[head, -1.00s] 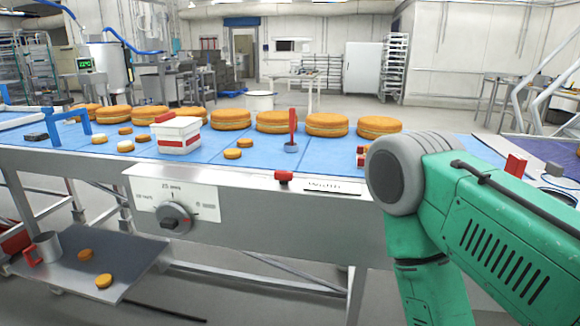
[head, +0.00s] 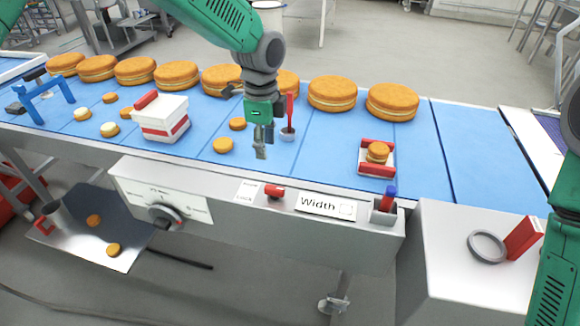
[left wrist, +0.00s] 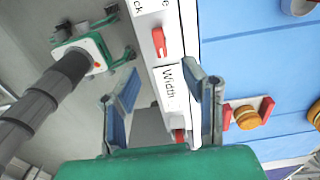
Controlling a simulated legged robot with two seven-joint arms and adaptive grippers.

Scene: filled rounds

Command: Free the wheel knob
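A round dark knob (head: 165,216), apparently the wheel knob, sits on the white dial panel (head: 140,185) on the conveyor's front. A red catch (head: 274,191) is on the front ledge, between a small label and the "Width" label (head: 325,206). The catch also shows in the left wrist view (left wrist: 160,42). My left gripper (head: 262,150) points down, empty, behind the catch in the head view. Its fingers are apart in the left wrist view (left wrist: 165,90). My right gripper (left wrist: 122,35) shows there at upper left, fingers apart and empty; the head view hides it.
Filled rounds (head: 332,93) line the blue belt's far side. A white tub (head: 160,118) and a red upright lever (head: 289,110) stand on the belt. A red-sided holder (head: 377,170) bears a small round. A grey ring (head: 487,247) lies on the right-hand counter.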

